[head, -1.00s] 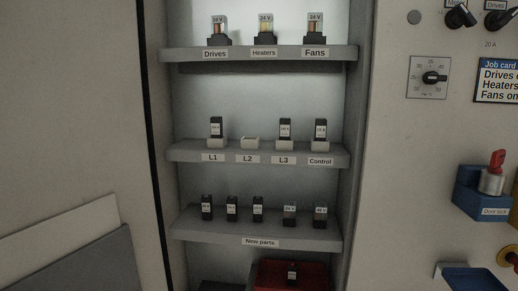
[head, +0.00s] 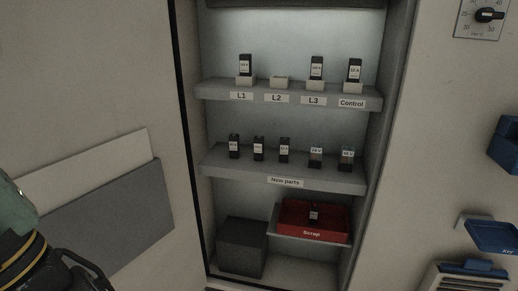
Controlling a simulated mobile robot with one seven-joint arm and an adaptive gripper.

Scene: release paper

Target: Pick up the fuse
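Small dark fuse-like parts with white labels stand on two shelves in the head view. On the "New parts" shelf (head: 330,180), a row holds a left fuse (head: 234,147), a second fuse (head: 258,149), a third fuse (head: 284,150) and two parts with clearer lower bodies (head: 316,158) at the right. Above, the L1 (head: 245,66), L3 (head: 317,69) and Control (head: 354,72) holders carry fuses. The L2 holder (head: 279,82) is empty. Another fuse (head: 314,214) stands in the red Scrap tray. My gripper (head: 88,272) shows only partly at the bottom left, far from the shelves; its fingertips are not visible.
The red Scrap tray (head: 312,233) sits low in the cabinet, beside a dark grey box (head: 243,248). The cabinet's side walls bound the shelves. Blue holders (head: 492,237) and a dial (head: 489,15) are on the right panel. A grey panel (head: 110,220) is at left.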

